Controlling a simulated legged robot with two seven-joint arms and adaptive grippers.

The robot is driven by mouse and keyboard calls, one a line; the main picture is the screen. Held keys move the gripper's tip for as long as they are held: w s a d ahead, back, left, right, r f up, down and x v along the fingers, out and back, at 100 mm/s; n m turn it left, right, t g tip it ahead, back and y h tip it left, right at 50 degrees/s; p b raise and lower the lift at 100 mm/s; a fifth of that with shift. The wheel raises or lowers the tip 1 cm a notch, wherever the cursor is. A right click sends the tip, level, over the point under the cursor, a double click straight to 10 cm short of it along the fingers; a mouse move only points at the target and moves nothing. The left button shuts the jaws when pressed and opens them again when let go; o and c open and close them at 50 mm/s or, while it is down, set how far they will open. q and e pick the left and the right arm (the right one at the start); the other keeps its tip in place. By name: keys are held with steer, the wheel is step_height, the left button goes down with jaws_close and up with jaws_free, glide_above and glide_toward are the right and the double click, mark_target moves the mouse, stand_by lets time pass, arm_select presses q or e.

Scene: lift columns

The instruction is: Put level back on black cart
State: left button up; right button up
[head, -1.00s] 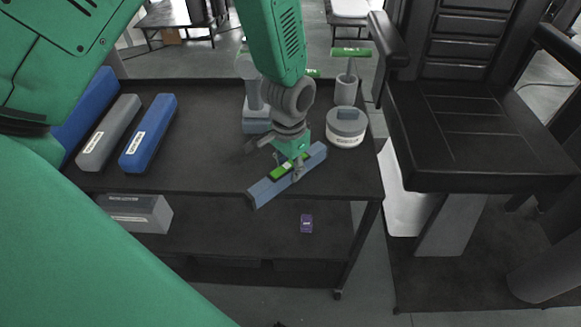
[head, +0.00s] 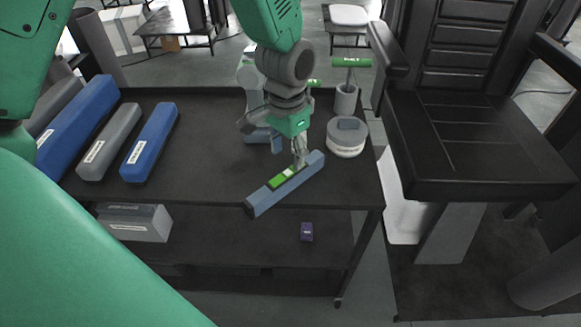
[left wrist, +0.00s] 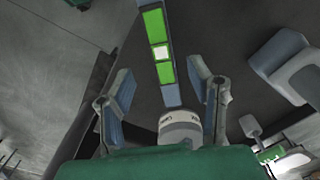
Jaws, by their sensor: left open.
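The level (head: 260,198) is a long blue-grey bar with a green strip on top. It lies slanted at the front of the black cart's top shelf (head: 215,180), its near left end at the front edge. My left gripper (head: 287,154) is open and empty just above and behind the level, pointing down. In the left wrist view the level (left wrist: 171,94) runs up the picture, and the open gripper (left wrist: 162,88) has one finger on each side, apart from it. My right gripper is not in view.
On the cart, blue and grey bars (head: 150,142) lie at left. A round grey-and-white container (head: 346,138) and a cup with a green-handled tool (head: 346,98) stand at right. A grey box (head: 135,222) and a small purple item (head: 307,231) are below. A black chair (head: 475,140) stands right.

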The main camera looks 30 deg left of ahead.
mark_target(288, 173)
arm_select(q)
steer(key=shift+d+r, duration=0.15)
steer(key=shift+r, duration=1.85)
